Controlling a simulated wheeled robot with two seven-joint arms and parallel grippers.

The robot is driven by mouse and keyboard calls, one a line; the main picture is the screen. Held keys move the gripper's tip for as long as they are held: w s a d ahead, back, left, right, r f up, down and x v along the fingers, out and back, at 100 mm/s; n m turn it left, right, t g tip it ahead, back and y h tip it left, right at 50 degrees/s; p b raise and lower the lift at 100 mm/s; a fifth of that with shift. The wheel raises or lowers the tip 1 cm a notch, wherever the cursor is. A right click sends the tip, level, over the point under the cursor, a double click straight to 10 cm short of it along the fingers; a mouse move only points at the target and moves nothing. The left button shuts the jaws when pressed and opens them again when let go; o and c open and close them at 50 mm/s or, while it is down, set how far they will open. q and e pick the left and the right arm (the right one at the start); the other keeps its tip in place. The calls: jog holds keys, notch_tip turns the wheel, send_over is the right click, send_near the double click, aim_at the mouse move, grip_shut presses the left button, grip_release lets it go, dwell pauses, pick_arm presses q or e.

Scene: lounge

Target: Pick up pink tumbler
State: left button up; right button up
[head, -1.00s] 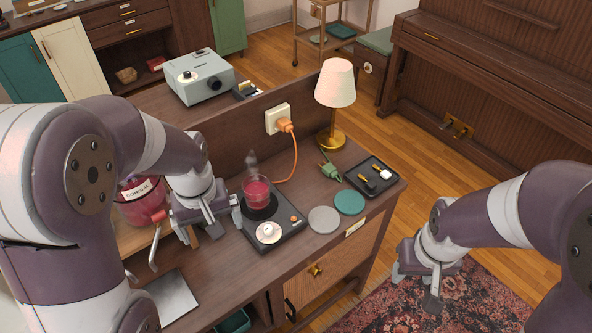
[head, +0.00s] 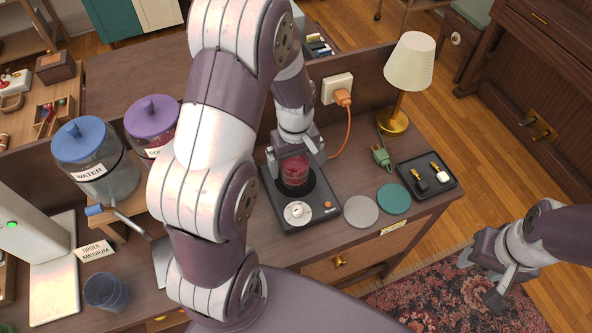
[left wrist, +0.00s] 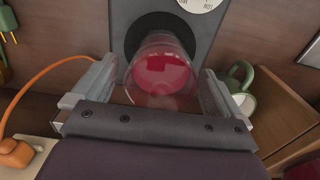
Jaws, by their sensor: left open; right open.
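The pink tumbler (head: 294,172) is a clear cup with pink-red liquid, upright on the dark round plate of a black warmer (head: 324,208). My left gripper (head: 297,161) is open at the tumbler, one finger on each side. In the left wrist view the tumbler (left wrist: 162,72) lies between the two open fingers (left wrist: 152,95), with a gap showing on the left; contact on the right is hard to tell. My right gripper (head: 484,282) is open and empty over the rug at the right.
Grey (head: 361,212) and teal (head: 394,199) coasters lie right of the warmer, near a black tray (head: 427,175). A lamp (head: 410,65) and an orange plug (head: 343,97) stand behind. Drink dispensers (head: 95,160) and an empty-looking glass (head: 106,292) are at the left.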

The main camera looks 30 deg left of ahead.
pick_arm(q)
jog(key=shift+s+a+f, duration=0.1)
jog(key=shift+f, duration=0.55)
jog(key=c, duration=1.3)
jog(key=shift+r, duration=0.2)
